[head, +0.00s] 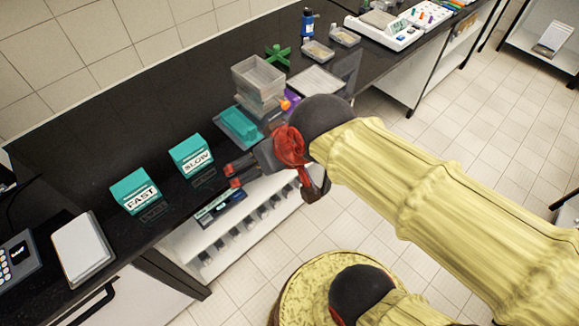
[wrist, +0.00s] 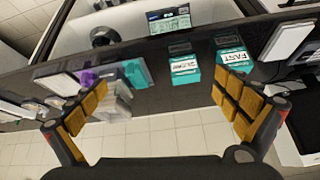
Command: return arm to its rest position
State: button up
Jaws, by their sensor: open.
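My gripper (head: 232,176) is at the front edge of the dark bench in the head view, in front of the teal SLOW box. Its two fingers stand wide apart in the wrist view (wrist: 165,108), with nothing between their tips. The arm stretches in from the right in a yellow sleeve. The teal SLOW box (head: 191,154) and teal FAST box (head: 135,190) stand on the bench to the left of the gripper. Both also show beyond the fingers in the wrist view, SLOW (wrist: 185,70) and FAST (wrist: 234,60).
A teal tray (head: 236,128), clear stacked containers (head: 258,80) and a green star-shaped thing (head: 278,54) stand on the bench behind the gripper. A white device (head: 385,27) is farther right. A dark panel (head: 221,205) shows below the bench edge. Open tiled floor lies in front.

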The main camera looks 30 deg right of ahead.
jog(key=s+d+h, duration=0.1)
jog(key=s+d, duration=0.3)
jog(key=shift+s+r+m+g, duration=0.15)
jog(key=shift+s+m+g, duration=0.25)
